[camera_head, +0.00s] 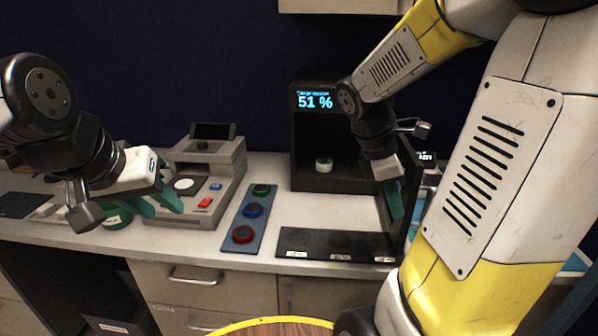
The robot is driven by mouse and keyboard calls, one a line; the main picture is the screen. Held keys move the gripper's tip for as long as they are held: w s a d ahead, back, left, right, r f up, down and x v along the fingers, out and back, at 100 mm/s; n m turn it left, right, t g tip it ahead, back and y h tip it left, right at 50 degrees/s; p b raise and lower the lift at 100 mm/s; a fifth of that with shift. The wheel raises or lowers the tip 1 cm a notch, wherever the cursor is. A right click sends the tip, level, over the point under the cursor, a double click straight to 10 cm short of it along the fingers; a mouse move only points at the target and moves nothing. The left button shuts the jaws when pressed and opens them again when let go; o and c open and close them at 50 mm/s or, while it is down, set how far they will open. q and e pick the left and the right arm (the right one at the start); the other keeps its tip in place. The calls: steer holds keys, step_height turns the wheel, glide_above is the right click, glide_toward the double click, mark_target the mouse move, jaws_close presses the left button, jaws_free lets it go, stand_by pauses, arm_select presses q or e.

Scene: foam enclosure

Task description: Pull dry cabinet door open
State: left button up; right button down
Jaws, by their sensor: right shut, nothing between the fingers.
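The dry cabinet (303,181) is a black box on the counter at the back, with a lit display (314,99) reading 51 %. Its front is open, and a small white and green round item (323,165) sits inside. The dark door (411,190) stands swung out toward me at the cabinet's right side. My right gripper (394,205), with teal fingers, is shut and empty, pointing down close beside the door's inner face; whether it touches is unclear. My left gripper (160,203) is over the counter at left, its teal fingers apart and nothing visible between them.
A grey device (225,160) stands behind my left gripper. A blue-grey strip (235,220) with green, blue and red round pieces lies mid-counter. A black labelled mat (330,240) lies before the cabinet. A round wood-topped yellow-rimmed surface (280,328) is in front below.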

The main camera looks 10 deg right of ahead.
steer(key=shift+s+d, duration=0.25)
steer(key=shift+d, duration=0.55)
steer(key=shift+s+d, duration=0.3)
steer(key=shift+d, duration=0.5)
steer(key=shift+s+d, duration=0.25)
steer(key=shift+d, duration=0.55)
steer(key=a+r, duration=0.8)
steer(key=r, duration=0.1)
steer(key=s+a+f+m+t+y, duration=0.1)
steer(key=s+a+m+t+y, duration=0.2)
steer(key=a+m, duration=1)
steer(key=m+t+y, duration=0.1)
steer(key=t+y, duration=0.2)
steer(key=t, duration=0.1)
steer(key=shift+a, duration=0.4)
steer(key=shift+f, duration=0.1)
